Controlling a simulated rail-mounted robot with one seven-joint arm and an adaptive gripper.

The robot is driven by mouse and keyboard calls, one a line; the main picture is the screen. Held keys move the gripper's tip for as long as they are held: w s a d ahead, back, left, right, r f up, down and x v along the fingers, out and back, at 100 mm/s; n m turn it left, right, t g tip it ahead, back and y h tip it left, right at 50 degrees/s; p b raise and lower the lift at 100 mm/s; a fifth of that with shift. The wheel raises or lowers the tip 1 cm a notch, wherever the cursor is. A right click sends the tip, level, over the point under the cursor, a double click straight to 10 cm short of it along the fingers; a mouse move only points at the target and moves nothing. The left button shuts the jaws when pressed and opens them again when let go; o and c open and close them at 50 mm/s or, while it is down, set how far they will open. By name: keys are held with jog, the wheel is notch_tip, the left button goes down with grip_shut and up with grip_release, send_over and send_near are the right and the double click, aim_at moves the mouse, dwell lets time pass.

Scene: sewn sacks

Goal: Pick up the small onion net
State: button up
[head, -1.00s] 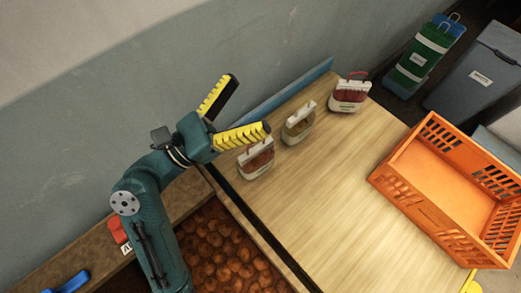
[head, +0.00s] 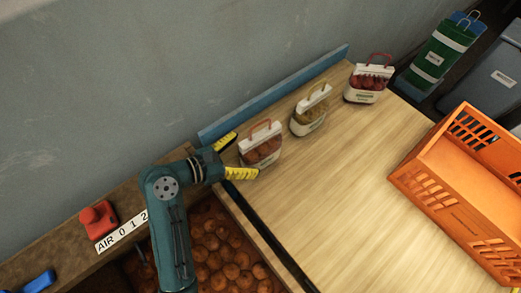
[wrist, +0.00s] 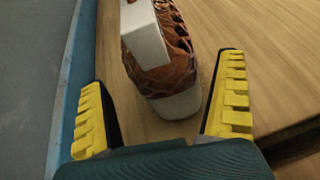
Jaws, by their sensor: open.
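Three small nets stand in a row on the wooden table. The nearest net (head: 261,146) holds brown-orange onions and has a white band, a white base and an orange handle. The middle net (head: 309,112) has yellowish contents, and the far net (head: 367,82) has dark red contents. Their labels are too small to read. My gripper (head: 243,155) is open, low beside the nearest net. In the wrist view the brown net (wrist: 170,60) stands just ahead, between the lines of the open yellow fingers (wrist: 165,80), with clear space on both sides. Its top is cut off there.
A blue rail (head: 275,95) runs along the table's wall side, close to one finger. An orange crate (head: 440,195) stands on the right of the table (head: 340,180). A bin of round brown produce (head: 225,240) lies below the near table edge. The table's middle is clear.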

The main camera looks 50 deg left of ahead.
aim_at(260, 149)
jog(key=x, duration=0.1)
jog(key=b+x, duration=0.1)
jog(key=x, duration=0.2)
jog(key=shift+w+d+r+b, duration=0.15)
jog(key=shift+w+d+b, duration=0.1)
jog(key=shift+d+b, duration=0.15)
jog(key=shift+w, duration=0.35)
jog(key=shift+s, duration=0.1)
jog(key=c, duration=1.3)
jog(key=shift+a+r, duration=0.1)
jog(key=shift+r, duration=0.05)
jog(key=shift+c, duration=0.4)
notch_tip(260, 149, up, 28)
jog(key=p, duration=0.9)
